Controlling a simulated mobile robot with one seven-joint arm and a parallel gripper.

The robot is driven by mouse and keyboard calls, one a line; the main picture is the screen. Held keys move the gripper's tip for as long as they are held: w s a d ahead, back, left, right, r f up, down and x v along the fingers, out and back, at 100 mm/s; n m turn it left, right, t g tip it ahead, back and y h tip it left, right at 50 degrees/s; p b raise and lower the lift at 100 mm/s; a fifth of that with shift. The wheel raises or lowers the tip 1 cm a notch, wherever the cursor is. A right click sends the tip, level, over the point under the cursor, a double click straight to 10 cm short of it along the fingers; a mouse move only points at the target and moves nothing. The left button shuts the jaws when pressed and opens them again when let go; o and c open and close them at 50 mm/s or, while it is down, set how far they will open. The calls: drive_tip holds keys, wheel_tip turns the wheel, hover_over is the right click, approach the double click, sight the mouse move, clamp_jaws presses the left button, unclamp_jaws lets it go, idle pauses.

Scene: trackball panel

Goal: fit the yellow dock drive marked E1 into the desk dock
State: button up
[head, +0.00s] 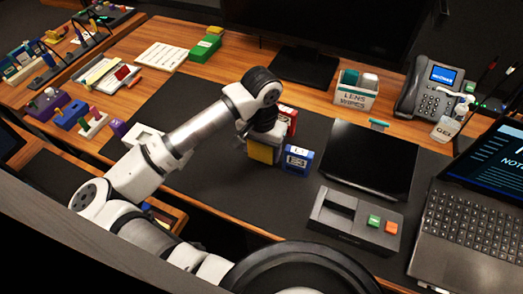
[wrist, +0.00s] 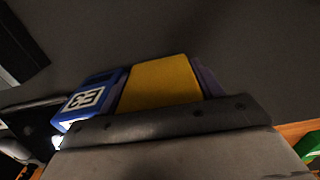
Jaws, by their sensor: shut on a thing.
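The yellow dock drive (head: 262,151) is on the dark desk mat under my gripper (head: 258,138). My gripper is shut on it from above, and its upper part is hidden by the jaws. I cannot read a mark on it. In the wrist view the yellow drive (wrist: 160,83) shows as a yellow face just beyond the dark gripper body. The desk dock (head: 331,212) is a dark grey box with an open slot, with a green and an orange button on its right part. It stands at the front right, apart from my gripper.
A blue drive (head: 298,160) with a white label stands close on the right of the yellow one; it also shows in the wrist view (wrist: 93,97). A red drive (head: 289,117) is just behind. A black flat pad (head: 368,160) and a laptop (head: 470,220) lie to the right.

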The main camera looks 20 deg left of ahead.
drive_tip(key=shift+f, duration=1)
drive_tip(key=shift+f, duration=0.2)
drive_tip(key=o, duration=0.7)
drive_tip(key=shift+r, duration=0.1)
drive_tip(key=shift+o, duration=0.2)
drive_tip(key=shift+r, duration=0.1)
